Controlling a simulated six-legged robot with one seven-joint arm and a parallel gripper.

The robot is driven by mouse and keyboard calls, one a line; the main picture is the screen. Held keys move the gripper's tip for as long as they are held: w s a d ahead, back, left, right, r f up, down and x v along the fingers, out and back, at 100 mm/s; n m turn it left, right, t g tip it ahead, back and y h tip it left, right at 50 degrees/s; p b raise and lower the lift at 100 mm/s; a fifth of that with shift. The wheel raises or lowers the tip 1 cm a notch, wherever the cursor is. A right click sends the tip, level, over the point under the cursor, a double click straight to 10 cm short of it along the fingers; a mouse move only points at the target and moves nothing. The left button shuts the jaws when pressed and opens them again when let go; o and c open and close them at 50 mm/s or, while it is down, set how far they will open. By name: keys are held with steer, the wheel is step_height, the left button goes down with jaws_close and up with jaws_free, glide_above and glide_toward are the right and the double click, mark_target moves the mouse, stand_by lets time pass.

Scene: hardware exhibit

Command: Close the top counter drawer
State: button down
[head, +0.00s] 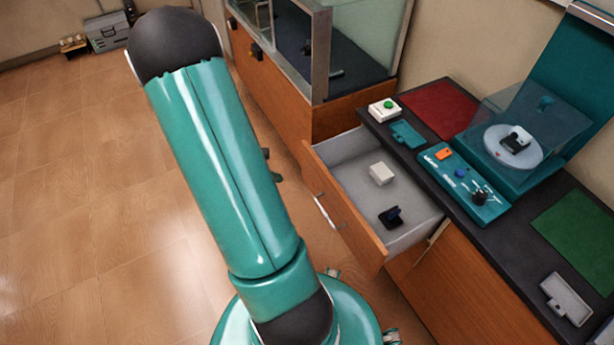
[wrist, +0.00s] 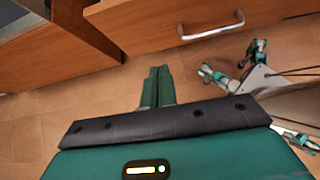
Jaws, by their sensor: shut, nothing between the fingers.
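The top counter drawer (head: 347,212) is pulled out from the counter in the head view. It holds a white block (head: 382,173) and a small dark item (head: 391,217). Its wooden front with a metal handle (wrist: 211,29) shows at the top of the wrist view. My gripper (wrist: 158,87) is shut and empty, its green fingers pointing toward the wooden fronts, below and left of the handle in the picture. I see no contact with the drawer. In the head view my arm hides the gripper.
The dark countertop (head: 508,225) carries a teal control panel (head: 463,183), a clear-covered device (head: 520,145), a red mat (head: 440,108) and a green mat (head: 578,230). A glass display case (head: 345,45) stands beyond the drawer. My legs show near the drawer. Tiled floor (head: 90,220) at left is clear.

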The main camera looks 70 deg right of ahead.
glide_toward(317, 180)
step_height(317, 180, down, 4)
steer(key=shift+s+d+r, duration=0.1)
steer(key=shift+s+d, duration=1.3)
steer(key=shift+d, duration=0.1)
